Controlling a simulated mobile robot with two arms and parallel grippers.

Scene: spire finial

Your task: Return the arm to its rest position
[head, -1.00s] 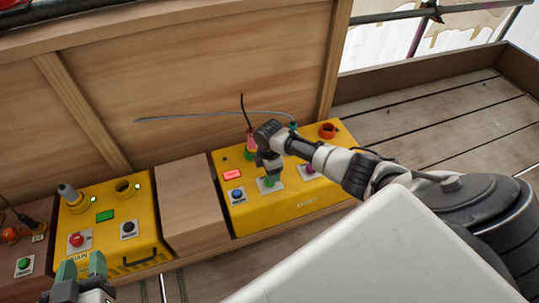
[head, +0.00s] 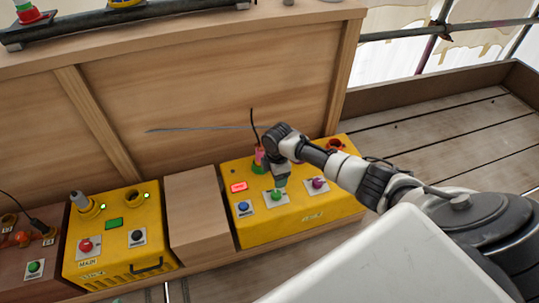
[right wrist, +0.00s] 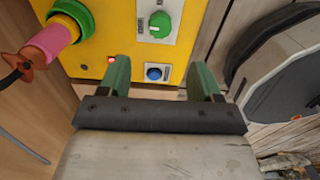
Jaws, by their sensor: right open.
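My right arm reaches in from the right in the head view. Its gripper (head: 283,182) points down over the right yellow box (head: 300,227), close to a green knob (head: 276,195). In the right wrist view my right gripper (right wrist: 160,77) is open, with two green fingers apart and nothing between them. The green knob (right wrist: 160,24) and a blue button (right wrist: 154,73) show beyond the fingertips. I cannot tell whether a fingertip touches the box. My left gripper is out of view.
A pink plug (right wrist: 55,40) with a cable stands in a green-ringed socket beside the gripper. A left yellow box (head: 110,262) and a plain wooden block (head: 197,207) stand to the left. A wooden panel (head: 200,100) rises behind. The deck (head: 440,150) at right is clear.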

